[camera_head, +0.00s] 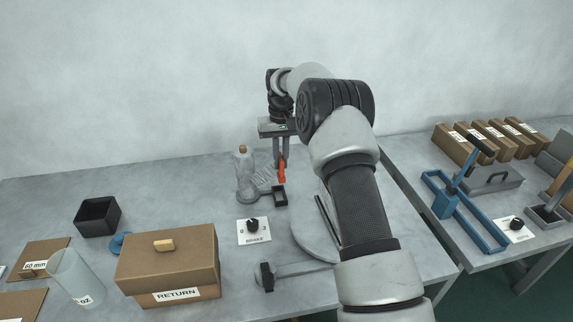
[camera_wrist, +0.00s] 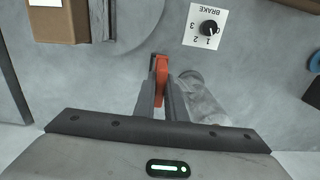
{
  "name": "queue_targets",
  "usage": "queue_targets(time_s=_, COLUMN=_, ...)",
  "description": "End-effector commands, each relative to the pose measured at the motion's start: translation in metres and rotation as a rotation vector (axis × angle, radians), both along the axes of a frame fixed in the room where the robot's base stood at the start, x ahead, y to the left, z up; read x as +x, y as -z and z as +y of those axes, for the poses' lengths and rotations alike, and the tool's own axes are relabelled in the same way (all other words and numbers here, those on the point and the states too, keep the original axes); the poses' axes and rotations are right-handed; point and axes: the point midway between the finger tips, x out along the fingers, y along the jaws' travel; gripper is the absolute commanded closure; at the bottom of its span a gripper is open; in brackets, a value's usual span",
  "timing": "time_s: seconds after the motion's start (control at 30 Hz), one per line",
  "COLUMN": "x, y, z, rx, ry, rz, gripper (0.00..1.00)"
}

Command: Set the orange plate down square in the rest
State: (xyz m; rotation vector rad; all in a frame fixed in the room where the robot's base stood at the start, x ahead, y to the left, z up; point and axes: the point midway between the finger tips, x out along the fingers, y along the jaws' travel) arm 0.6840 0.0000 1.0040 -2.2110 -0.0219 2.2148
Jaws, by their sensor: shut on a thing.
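The orange plate (camera_head: 281,171) is a thin upright piece, held between the fingers of my gripper (camera_head: 280,153) and hanging below them. In the wrist view the plate (camera_wrist: 161,72) shows edge-on between the two grey fingers of my gripper (camera_wrist: 160,90), which is shut on it. A small dark open frame (camera_head: 280,203), possibly the rest, lies on the table just below the plate in the head view. I cannot tell the gap between plate and frame.
A clear bottle (camera_head: 243,163) and a clear coiled piece stand just left of the plate. The brake dial (camera_head: 253,230) is in front. The RETURN box (camera_head: 168,262) and a black tray (camera_head: 97,216) are to the left. A grey disc (camera_head: 312,238) lies partly behind my arm.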

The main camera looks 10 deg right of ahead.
Motion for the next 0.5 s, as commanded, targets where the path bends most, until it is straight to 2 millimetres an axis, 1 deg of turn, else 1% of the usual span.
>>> queue_targets(time_s=0.03, x=0.01, y=0.005, z=0.001, rx=-0.003, ry=0.0, rz=0.003, gripper=1.0)
queue_targets(time_s=0.1, x=0.021, y=0.013, z=0.001, rx=-0.007, ry=0.0, rz=0.003, gripper=1.0)
queue_targets(time_s=0.2, x=0.03, y=0.022, z=0.0, rx=-0.013, ry=0.001, rz=0.001, gripper=1.0)
queue_targets(time_s=0.3, x=0.035, y=0.028, z=0.0, rx=-0.017, ry=0.001, rz=0.001, gripper=1.0)
queue_targets(time_s=0.5, x=0.037, y=0.031, z=0.0, rx=-0.019, ry=0.001, rz=-0.001, gripper=1.0)
